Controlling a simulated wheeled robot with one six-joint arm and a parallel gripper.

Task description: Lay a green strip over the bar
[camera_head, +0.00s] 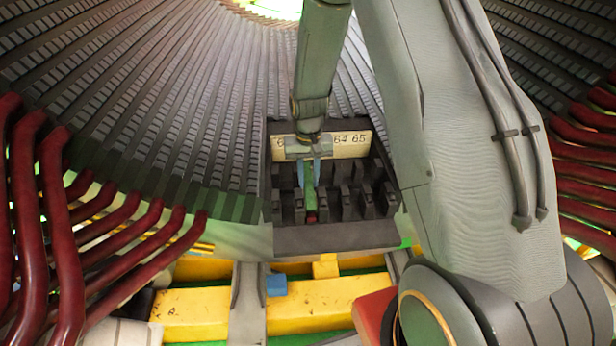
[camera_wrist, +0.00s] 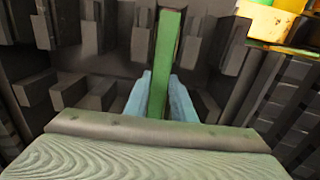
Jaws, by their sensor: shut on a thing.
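My gripper (camera_head: 308,175) points down in front of a dark rack, with its pale blue fingers on either side of a narrow green strip (camera_head: 309,200). The wrist view shows the same gripper (camera_wrist: 159,98) shut on the green strip (camera_wrist: 166,55), which sticks out beyond the fingertips between dark blocks. A small red spot (camera_head: 311,217) shows at the strip's lower end in the head view. It may be part of the bar, but I cannot tell. Whether the strip touches anything below is also unclear.
The dark rack (camera_head: 345,238) has several upright blocks and a cream label plate (camera_head: 352,144) reading "64 65". Ribbed stator walls (camera_head: 200,110) curve around. Several bent red bars (camera_head: 65,230) crowd the left, more (camera_head: 590,165) the right. Yellow beams (camera_head: 190,305) and a blue block (camera_head: 276,285) lie below.

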